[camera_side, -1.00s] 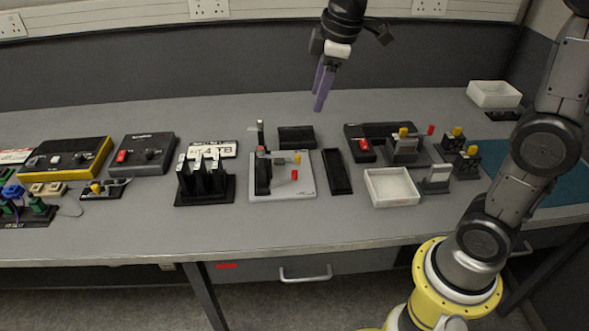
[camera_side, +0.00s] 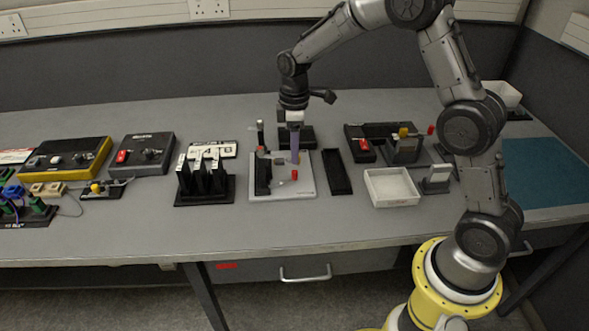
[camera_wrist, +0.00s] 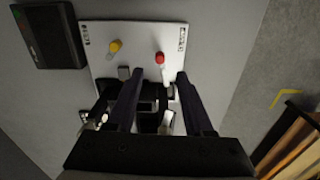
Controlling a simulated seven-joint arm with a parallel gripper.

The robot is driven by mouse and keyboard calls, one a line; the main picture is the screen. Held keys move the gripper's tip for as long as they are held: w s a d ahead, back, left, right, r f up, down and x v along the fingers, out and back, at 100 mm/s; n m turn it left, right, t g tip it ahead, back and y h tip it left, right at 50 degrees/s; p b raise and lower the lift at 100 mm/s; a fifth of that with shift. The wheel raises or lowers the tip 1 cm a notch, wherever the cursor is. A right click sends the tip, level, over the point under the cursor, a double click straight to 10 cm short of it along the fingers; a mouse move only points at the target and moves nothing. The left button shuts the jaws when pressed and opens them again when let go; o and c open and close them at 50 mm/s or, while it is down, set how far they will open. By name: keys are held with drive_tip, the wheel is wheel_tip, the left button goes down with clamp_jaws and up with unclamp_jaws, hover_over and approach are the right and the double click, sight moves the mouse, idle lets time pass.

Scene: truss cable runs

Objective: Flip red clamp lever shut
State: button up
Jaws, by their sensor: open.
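The red clamp lever (camera_side: 294,174) is on a white base plate (camera_side: 305,190) in the middle of the bench. In the wrist view its red knob (camera_wrist: 160,58) tops a pale arm, just beyond the fingertips and between their lines. A yellow knob (camera_wrist: 115,46) is on the same plate, left of the red one; in the side view my finger seems to hide it. My gripper (camera_side: 295,161) points down over the plate's back part. In the wrist view my gripper (camera_wrist: 157,74) is open, with no object clearly held. Contact with the lever cannot be told.
A black upright post (camera_side: 260,135) stands at the plate's back left. A black block (camera_side: 310,138) is behind, a black tray (camera_side: 337,172) to the right, and a white bin (camera_side: 392,198) further right. Black holders (camera_side: 203,185) stand left. The bench front is clear.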

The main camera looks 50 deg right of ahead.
sight(295, 171)
wheel_tip(295, 171, down, 7)
drive_tip(key=shift+f, duration=0.2)
idle(0.3)
clamp_jaws()
